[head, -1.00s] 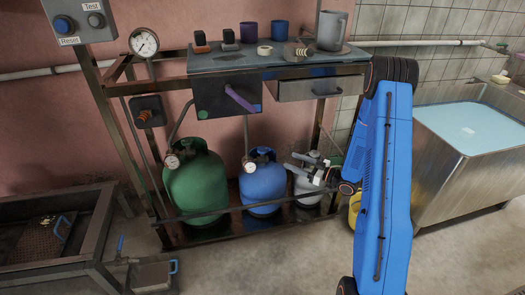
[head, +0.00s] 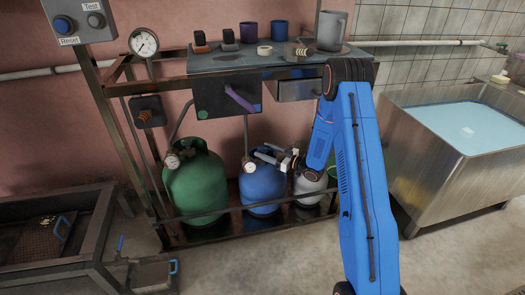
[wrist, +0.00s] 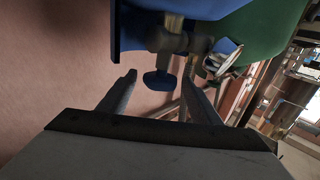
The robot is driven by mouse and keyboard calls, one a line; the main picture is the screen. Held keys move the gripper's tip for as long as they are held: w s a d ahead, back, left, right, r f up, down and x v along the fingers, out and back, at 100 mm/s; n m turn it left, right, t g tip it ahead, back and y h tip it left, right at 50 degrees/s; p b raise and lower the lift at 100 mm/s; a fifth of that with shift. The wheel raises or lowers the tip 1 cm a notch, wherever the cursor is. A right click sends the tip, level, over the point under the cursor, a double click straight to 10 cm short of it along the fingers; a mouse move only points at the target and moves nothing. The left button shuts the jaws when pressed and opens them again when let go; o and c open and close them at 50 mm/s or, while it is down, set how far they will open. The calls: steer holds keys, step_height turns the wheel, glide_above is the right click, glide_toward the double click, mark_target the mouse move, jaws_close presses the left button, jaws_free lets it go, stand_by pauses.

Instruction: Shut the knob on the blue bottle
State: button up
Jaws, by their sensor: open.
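The blue bottle (head: 262,188) stands on the rack's low shelf, between the green bottle (head: 195,190) and a grey-white bottle (head: 309,184). My gripper (head: 264,154) is at the top of the blue bottle, coming from the right, and partly covers its neck. In the wrist view, the blue knob (wrist: 158,80) sits on a brass valve (wrist: 172,40) under the bottle's blue body. My gripper (wrist: 160,75) is open, with one finger on each side of the knob in the picture. I cannot tell whether either finger touches it.
A pressure gauge (head: 249,165) is close beside my gripper at the blue bottle's valve. A rail (head: 230,209) crosses in front of the bottles. The workbench (head: 215,62) with drawers is above. A water tank (head: 450,160) stands at right.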

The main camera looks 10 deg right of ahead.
steer(key=shift+x, duration=0.9)
steer(key=c, duration=1)
steer(key=shift+s+m+t+h, duration=0.1)
steer(key=shift+m+t+h, duration=0.2)
steer(key=shift+h, duration=0.1)
steer(key=m+t+h, duration=0.2)
steer(key=h, duration=0.1)
steer(key=shift+a+m, duration=0.15)
steer(key=shift+m, duration=0.15)
steer(key=m+t+h, duration=0.2)
steer(key=m+h, duration=0.1)
steer(key=h, duration=0.2)
steer(key=m+h, duration=0.3)
steer(key=h, duration=0.1)
steer(key=m+h, duration=0.3)
steer(key=h, duration=0.2)
steer(key=shift+h, duration=0.3)
